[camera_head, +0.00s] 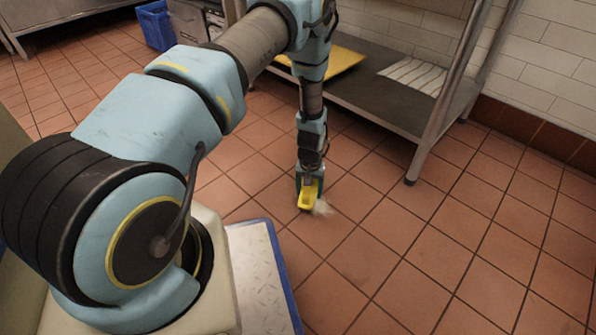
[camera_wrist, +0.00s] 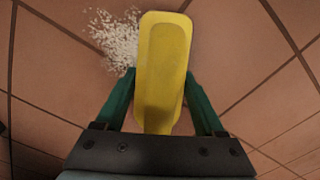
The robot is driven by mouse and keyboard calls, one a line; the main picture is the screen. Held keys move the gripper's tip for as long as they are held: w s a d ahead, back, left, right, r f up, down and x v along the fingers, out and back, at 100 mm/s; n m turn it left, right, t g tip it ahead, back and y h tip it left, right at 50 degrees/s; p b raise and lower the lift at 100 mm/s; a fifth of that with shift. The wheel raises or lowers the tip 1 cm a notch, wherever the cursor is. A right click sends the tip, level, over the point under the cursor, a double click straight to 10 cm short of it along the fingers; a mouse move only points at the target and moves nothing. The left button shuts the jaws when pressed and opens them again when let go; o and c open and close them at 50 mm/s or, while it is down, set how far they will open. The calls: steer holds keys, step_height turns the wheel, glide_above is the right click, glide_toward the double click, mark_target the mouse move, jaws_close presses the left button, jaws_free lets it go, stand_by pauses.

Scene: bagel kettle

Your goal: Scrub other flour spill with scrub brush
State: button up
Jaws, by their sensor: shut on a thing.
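The scrub brush is yellow (camera_head: 308,195) and shows at the end of my arm in the head view, low over the tiled floor. In the wrist view the brush (camera_wrist: 163,65) points away from me, between the green fingers. My gripper (camera_wrist: 160,92) is shut on the brush. The flour spill (camera_wrist: 115,38) is a whitish, grainy patch on the floor at the left of the brush head. In the head view the spill (camera_head: 322,208) lies just right of the brush. The brush's underside is hidden, so I cannot tell whether it touches the floor.
A metal shelf unit (camera_head: 390,85) stands behind, with a leg (camera_head: 422,160) on the floor to the right of my gripper. A yellow board (camera_head: 335,62) and a striped cloth (camera_head: 415,75) lie on its lower shelf. A blue crate (camera_head: 155,25) is at the back. The floor at right is clear.

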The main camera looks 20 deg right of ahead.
steer(key=shift+w+a, duration=0.25)
steer(key=shift+w, duration=0.15)
step_height(320, 180, up, 3)
steer(key=shift+w+p, duration=0.15)
steer(key=shift+p, duration=0.6)
steer(key=shift+r+p, duration=2.1)
steer(key=shift+r, duration=0.55)
steer(key=shift+r, duration=0.1)
